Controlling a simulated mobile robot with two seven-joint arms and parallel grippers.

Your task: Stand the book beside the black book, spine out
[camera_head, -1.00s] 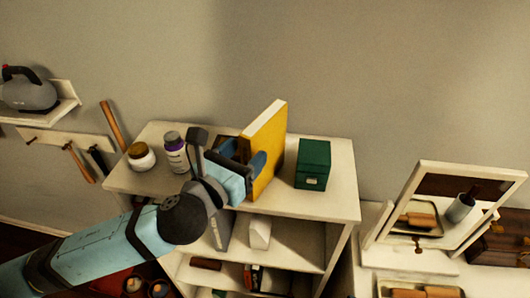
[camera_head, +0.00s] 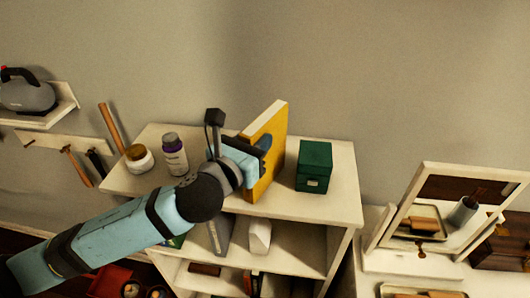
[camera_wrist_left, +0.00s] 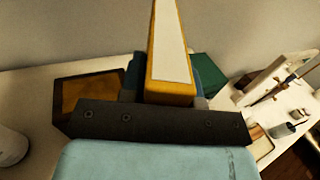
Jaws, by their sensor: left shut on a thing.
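The yellow book (camera_head: 273,137) is upright at the top of the white shelf unit (camera_head: 325,208), left of the green box. My left gripper (camera_head: 257,150) is shut on it. In the left wrist view the yellow book (camera_wrist_left: 171,62) shows pale page edges on top and a yellow spine edge towards my gripper. I cannot tell whether its bottom edge touches the shelf top. I cannot pick out the black book for certain. My right gripper is not in view.
The green box (camera_head: 314,166) stands right of the book, with a gap between. A white jar (camera_head: 139,159) and purple-labelled bottle (camera_head: 174,154) stand left. A dark-framed brown item (camera_wrist_left: 88,93) lies behind my gripper. A mirror (camera_head: 443,205) stands far right.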

